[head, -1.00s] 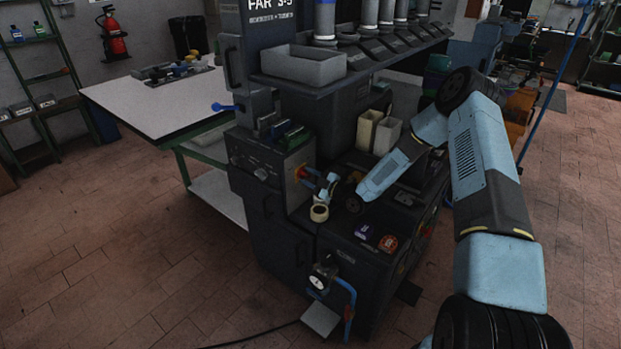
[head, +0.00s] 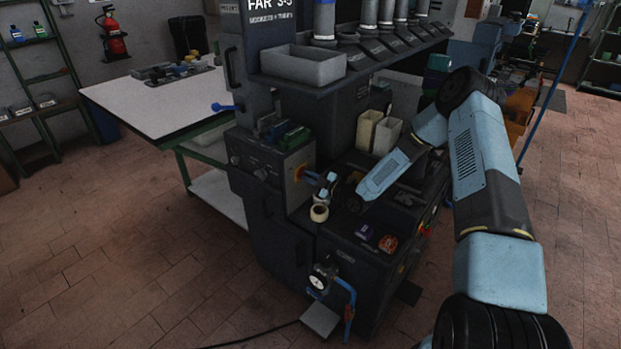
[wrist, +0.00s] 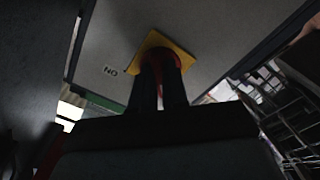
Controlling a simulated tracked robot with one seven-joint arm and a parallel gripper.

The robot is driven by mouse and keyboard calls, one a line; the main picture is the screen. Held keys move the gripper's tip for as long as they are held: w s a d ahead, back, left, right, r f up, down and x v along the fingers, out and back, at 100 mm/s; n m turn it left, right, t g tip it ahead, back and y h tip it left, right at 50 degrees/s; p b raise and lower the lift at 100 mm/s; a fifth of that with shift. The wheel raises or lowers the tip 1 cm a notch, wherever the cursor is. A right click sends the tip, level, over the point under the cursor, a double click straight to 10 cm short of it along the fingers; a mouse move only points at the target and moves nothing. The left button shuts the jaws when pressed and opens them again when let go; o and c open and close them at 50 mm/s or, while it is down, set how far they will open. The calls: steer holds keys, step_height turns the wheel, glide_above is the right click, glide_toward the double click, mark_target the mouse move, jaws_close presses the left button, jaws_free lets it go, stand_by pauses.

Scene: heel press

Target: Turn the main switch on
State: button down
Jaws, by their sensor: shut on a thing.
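The main switch is a red knob (wrist: 159,74) on a square yellow plate (wrist: 180,47), set in the grey face of the press. An "ON" label (wrist: 111,71) is on the face left of the plate in the wrist view. My gripper (wrist: 161,82) is shut on the red knob, one dark finger on each side, tips close to the plate. In the head view the yellow plate (head: 298,173) is on the side of the control box, and my gripper (head: 309,176) reaches it from the right. The fingers hide most of the knob, so its exact angle is unclear.
A tape roll (head: 319,212) sits on the press bench just below my gripper. A purple box (head: 364,232) and a red item (head: 388,243) lie nearer the front. Pale bins (head: 369,130) stand behind my forearm. A gauge (head: 319,281) hangs at the front.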

steer(key=shift+f, duration=0.1)
steer(key=shift+s+a+m, duration=0.1)
steer(key=shift+m, duration=4.35)
steer(key=shift+a+m, duration=0.1)
steer(key=shift+m, duration=4.35)
steer(key=c, duration=1.1)
jaws_free()
steer(key=shift+c, duration=0.2)
steer(key=shift+d, duration=0.1)
steer(key=shift+d, duration=0.1)
